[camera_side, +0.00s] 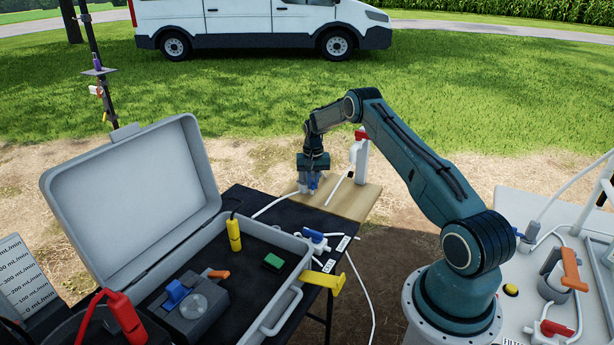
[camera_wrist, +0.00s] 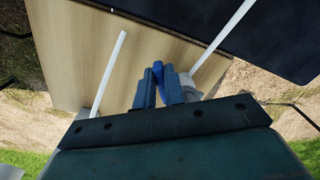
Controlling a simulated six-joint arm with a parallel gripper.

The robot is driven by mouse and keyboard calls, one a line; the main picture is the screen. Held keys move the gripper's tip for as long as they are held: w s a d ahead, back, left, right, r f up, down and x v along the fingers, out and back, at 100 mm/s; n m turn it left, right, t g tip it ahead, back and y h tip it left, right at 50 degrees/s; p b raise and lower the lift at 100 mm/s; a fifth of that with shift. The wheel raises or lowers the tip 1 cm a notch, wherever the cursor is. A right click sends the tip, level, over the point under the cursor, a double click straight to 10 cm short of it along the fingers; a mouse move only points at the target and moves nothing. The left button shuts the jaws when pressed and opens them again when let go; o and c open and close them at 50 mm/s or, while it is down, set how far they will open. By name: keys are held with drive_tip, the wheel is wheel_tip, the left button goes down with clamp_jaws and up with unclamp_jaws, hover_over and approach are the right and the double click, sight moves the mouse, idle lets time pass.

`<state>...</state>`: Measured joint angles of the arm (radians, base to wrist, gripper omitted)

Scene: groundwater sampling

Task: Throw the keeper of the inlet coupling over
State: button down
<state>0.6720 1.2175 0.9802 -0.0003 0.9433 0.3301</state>
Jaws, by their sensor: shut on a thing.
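My gripper (camera_side: 311,183) is at the end of the arm, pointing down just above the wooden board. In the wrist view my gripper (camera_wrist: 160,88) has its two blue-grey fingers close together, shut on a small bright blue piece (camera_wrist: 157,70), which looks like the keeper. A pale grey coupling body (camera_wrist: 188,86) shows just right of the fingers, with a white hose (camera_wrist: 222,42) running up and right from it. The fingers hide much of the coupling and the keeper, so I cannot tell how far the keeper is turned.
The wooden board (camera_side: 357,205) carries a white post with a red-handled valve (camera_side: 360,136) close right of my gripper. A second white tube (camera_wrist: 108,75) crosses the board. The dark table holds an open grey case (camera_side: 130,200) and a blue-handled valve (camera_side: 316,238).

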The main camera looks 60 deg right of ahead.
drive_tip(key=shift+w+m, duration=0.15)
drive_tip(key=shift+m, duration=0.15)
drive_tip(key=m, duration=0.1)
drive_tip(key=w+m, duration=0.1)
drive_tip(key=m, duration=0.3)
drive_tip(key=shift+w+a, duration=0.2)
drive_tip(key=shift+w, duration=0.05)
drive_tip(key=c, duration=1.4)
unclamp_jaws()
drive_tip(key=shift+r, duration=0.15)
wheel_tip(320, 180, up, 14)
drive_tip(key=shift+f, duration=0.2)
